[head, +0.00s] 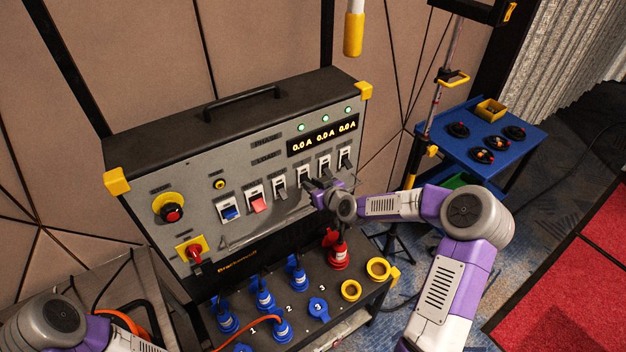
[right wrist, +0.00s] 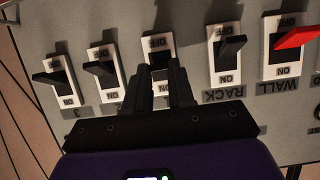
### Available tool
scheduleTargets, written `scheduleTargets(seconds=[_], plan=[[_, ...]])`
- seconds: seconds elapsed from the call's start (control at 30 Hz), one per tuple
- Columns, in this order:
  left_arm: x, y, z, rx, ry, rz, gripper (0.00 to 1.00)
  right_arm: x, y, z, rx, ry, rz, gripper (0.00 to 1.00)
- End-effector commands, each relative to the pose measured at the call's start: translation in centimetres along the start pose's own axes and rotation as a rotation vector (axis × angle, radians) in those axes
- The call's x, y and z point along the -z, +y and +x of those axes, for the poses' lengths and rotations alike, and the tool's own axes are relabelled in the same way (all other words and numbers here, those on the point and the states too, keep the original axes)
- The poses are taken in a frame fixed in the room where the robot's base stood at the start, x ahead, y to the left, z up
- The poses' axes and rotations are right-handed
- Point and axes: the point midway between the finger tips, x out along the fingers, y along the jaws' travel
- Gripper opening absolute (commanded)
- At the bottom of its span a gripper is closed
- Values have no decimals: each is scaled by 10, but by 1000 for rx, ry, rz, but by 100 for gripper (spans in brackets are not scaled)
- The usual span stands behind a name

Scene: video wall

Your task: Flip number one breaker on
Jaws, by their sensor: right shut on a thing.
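The grey breaker panel (head: 205,225) has a row of rocker-like switches. The number one breaker (head: 303,180) is the black one between the breaker marked RACK (right wrist: 228,45) and breaker two (right wrist: 103,68). My right gripper (head: 316,188) is at its face, its fingers (right wrist: 160,85) shut on its lever. The fingers hide most of this lever, so I cannot tell its position. In the right wrist view the labels are upside down, with OFF at the top and ON at the bottom. My left arm shows at the bottom left in the head view; its gripper is out of frame.
A red switch (head: 257,203) and a blue switch (head: 229,212) sit left in the row. The display (head: 323,137) reads 0.0 A throughout, under green lamps. Blue plugs (head: 264,298) and a red plug (head: 338,255) stand below. A blue cart (head: 480,140) is at right.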

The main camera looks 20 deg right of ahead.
Motion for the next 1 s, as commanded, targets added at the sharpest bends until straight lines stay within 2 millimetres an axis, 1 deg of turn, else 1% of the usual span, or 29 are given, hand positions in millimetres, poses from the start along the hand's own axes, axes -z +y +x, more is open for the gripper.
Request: scheduleTargets(seconds=[0.03, 0.5, 0.7, 1.0], plan=[[0, 4, -11, 0, 0, 0, 64, 12, -1, -2, 0, -33, -7, 0], [-3, 26, -69, 0, 0, 0, 64, 31, -2, -1, 2, -379, -6, 0], [-4, 32, -85, 0, 0, 0, 64, 33, -1, 1, 1, -485, -4, 0], [-4, 36, -96, 0, 0, 0, 64, 34, 0, 3, 0, -573, -3, 0]])
